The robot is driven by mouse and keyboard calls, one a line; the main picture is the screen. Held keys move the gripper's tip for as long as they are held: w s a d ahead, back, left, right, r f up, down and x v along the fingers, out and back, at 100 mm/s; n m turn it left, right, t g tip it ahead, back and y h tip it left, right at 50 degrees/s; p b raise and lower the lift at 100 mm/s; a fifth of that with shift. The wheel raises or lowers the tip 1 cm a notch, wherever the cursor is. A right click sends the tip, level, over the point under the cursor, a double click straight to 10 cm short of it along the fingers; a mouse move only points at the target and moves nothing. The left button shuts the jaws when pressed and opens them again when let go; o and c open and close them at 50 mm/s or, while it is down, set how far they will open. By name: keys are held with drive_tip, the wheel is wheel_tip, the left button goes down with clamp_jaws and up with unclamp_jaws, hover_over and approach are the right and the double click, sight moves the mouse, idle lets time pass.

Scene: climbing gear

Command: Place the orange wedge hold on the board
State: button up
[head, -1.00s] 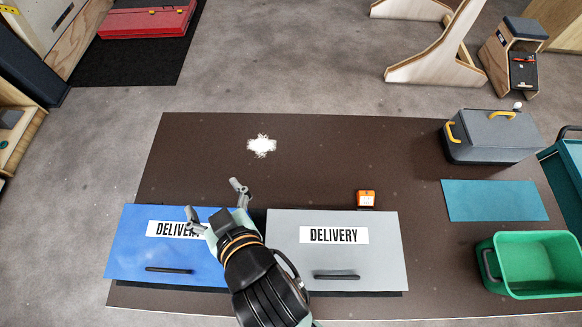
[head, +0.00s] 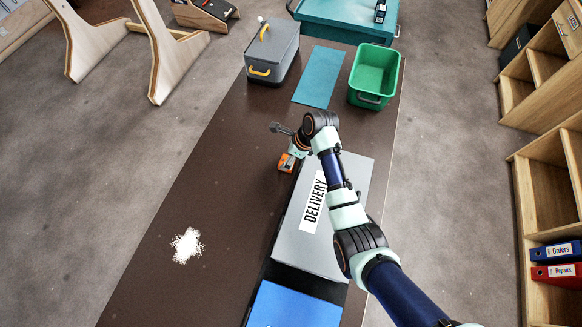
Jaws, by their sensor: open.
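The orange wedge hold (head: 287,163) is a small orange block on the brown table, beside the far-left corner of the grey DELIVERY box. My gripper (head: 283,141) is open right by the hold, at its far side in the head view. One grey finger sticks out to the left; the other is not clearly seen. I cannot tell whether the gripper touches the hold. A flat teal rectangle (head: 319,75) lies farther back on the table, likely the board; its visible surface is bare.
The grey DELIVERY box (head: 335,240) lies under my arm, with a blue box (head: 290,308) nearer. A grey case with yellow handles (head: 272,52) and a green bin (head: 374,72) flank the teal rectangle. A white patch (head: 187,245) marks the table's open left side.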

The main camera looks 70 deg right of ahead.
sight(283, 160)
drive_tip(key=shift+s+d, duration=0.2)
drive_tip(key=shift+w+d+f, duration=0.1)
drive_tip(key=shift+w+f, duration=0.05)
drive_tip(key=shift+f, duration=0.15)
drive_tip(key=b+x, duration=0.1)
drive_tip(key=x, duration=0.1)
drive_tip(key=b+x, duration=0.1)
drive_tip(key=x, duration=0.2)
drive_tip(key=b+x, duration=0.1)
drive_tip(key=x, duration=0.1)
drive_tip(key=shift+d+f, duration=0.2)
drive_tip(key=shift+d, duration=0.05)
drive_tip(key=c, duration=1.4)
drive_tip(key=shift+o, duration=0.2)
drive_tip(key=shift+r, duration=0.15)
